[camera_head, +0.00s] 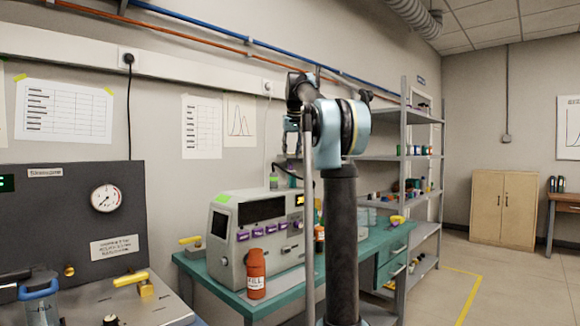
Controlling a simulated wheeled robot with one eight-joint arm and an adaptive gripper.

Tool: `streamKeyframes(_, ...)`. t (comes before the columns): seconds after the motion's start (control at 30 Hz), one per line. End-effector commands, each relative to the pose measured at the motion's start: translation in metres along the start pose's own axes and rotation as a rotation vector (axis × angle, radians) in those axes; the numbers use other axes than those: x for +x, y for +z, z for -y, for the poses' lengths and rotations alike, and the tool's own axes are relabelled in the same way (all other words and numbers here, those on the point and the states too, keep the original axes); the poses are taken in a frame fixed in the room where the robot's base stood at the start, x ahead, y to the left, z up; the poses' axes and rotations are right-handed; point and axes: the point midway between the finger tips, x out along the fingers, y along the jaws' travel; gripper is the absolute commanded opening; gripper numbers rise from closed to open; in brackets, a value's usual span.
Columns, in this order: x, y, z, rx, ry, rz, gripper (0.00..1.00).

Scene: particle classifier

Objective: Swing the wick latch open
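The cream particle classifier (225,262) stands on the teal bench (205,272) at mid-left. Its front has a dark screen, a row of purple tabs (264,231) and a small lit display. I cannot tell which small part is the wick latch. My arm rises in front of the bench and partly hides the classifier's right side. My gripper (291,140) seems to hang behind the pale blue arm joint, above the classifier and apart from it. It is small and partly hidden, so its fingers cannot be made out.
An orange bottle marked FILL (256,275) stands in front of the classifier. At left is a bench with a gauge panel (70,215), a yellow-handled valve (135,282) and a blue-topped jar (38,300). Grey shelves (425,190) stand behind; floor at right is clear.

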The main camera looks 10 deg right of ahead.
Motion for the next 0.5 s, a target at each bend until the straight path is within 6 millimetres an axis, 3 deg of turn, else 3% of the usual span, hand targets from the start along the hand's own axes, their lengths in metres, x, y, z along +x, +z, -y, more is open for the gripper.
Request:
streamKeyframes(0.2, 0.034, 0.0, 0.0, 0.0, 0.0, 0.0, 0.35)
streamKeyframes(0.5, 0.054, 0.0, 0.0, 0.0, 0.0, 0.0, 0.35)
